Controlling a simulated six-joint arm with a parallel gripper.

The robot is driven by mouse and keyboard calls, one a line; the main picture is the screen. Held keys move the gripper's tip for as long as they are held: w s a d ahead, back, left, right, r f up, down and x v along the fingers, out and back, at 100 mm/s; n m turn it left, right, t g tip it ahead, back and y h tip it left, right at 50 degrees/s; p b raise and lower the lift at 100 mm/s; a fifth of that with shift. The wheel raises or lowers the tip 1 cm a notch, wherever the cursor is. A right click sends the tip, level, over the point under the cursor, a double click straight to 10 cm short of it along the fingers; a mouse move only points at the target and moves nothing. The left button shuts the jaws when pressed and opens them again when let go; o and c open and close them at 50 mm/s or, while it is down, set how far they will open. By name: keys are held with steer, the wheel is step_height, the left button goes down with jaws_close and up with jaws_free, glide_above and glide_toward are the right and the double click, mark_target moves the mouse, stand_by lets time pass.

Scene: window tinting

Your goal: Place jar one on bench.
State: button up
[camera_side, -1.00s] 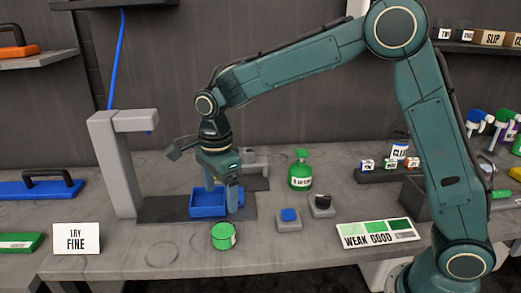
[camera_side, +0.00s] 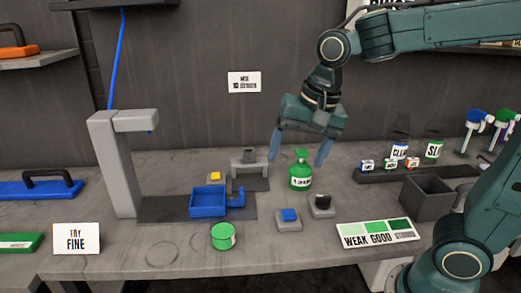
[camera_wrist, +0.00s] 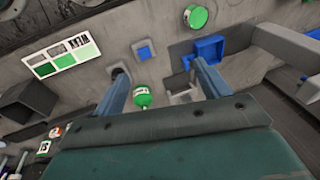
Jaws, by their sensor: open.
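No jar is plainly marked as jar one, so I cannot tell which it is. A squat green round jar (camera_side: 223,236) stands on the bench (camera_side: 290,250) in front of the blue tray; it also shows at the top of the wrist view (camera_wrist: 195,17). My gripper (camera_side: 298,160) is open and empty, raised over the bench around the green pump bottle (camera_side: 300,174). In the wrist view the bottle (camera_wrist: 142,98) appears between the fingers; contact is not visible.
A blue tray (camera_side: 208,201) sits on a dark base beside a grey upright stand (camera_side: 112,160). Pads with a blue block (camera_side: 289,216) and a black knob (camera_side: 322,203) are near the bottle. A colour chart (camera_side: 378,233) and open grey bin (camera_side: 428,197) lie right.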

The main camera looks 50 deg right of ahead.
steer(key=s+d+n+t, duration=0.2)
steer(key=s+d+n, duration=0.2)
steer(key=s+n, duration=0.5)
steer(key=shift+s+f+t, duration=0.3)
steer(key=shift+s+f, duration=0.1)
steer(key=shift+s, duration=1.55)
